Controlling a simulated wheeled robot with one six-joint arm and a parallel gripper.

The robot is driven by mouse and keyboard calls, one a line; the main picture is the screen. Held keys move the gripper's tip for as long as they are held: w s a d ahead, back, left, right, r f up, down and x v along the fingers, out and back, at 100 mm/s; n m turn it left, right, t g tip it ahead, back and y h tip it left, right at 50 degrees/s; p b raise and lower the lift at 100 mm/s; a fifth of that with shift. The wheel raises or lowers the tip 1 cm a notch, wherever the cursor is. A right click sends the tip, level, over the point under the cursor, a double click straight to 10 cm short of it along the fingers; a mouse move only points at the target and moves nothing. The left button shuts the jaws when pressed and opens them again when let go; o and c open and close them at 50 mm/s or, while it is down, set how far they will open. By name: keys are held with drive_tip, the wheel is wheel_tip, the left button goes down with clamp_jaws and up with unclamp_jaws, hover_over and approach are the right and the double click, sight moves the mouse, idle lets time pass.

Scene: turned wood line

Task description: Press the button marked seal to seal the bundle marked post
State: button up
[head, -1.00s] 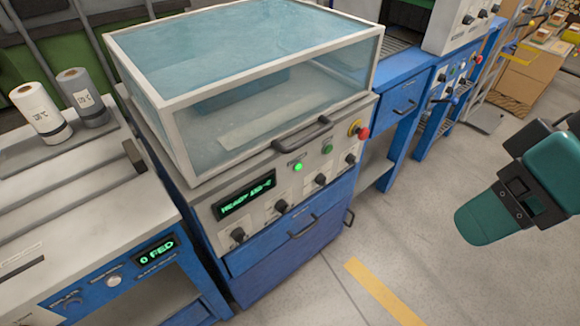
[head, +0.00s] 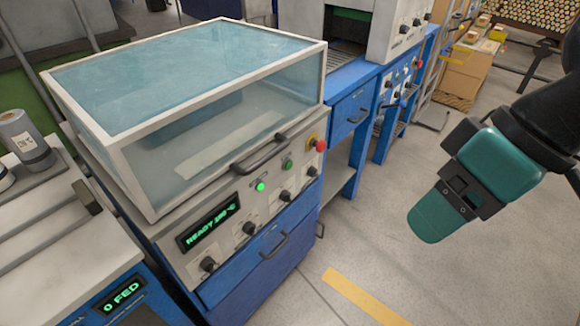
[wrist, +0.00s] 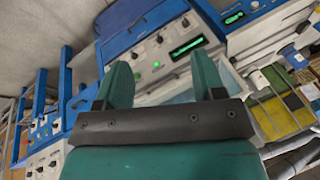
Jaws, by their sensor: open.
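A blue and pale machine with a clear-lidded chamber (head: 322,85) stands left of centre in the head view. Its front panel has a lit green button (head: 260,187) and a darker green button (head: 287,164). Their labels are too small to read. A display (head: 208,227) reads READY and more I cannot make out. A pale flat strip (head: 225,145) lies under the clear lid; I see no post mark on it. My gripper (head: 432,222) is in the air right of the machine, apart from it. In the wrist view its fingers (wrist: 162,82) are spread and empty, with the panel beyond.
A red stop knob (head: 320,145) and several black knobs share the panel. A handle (head: 260,153) sticks out from the lid front. A neighbouring unit (head: 118,292) at lower left shows 0 FED. Grey floor (head: 375,225) with a yellow stripe (head: 362,298) is clear at right.

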idle(0.3)
clamp_jaws()
idle(1.6)
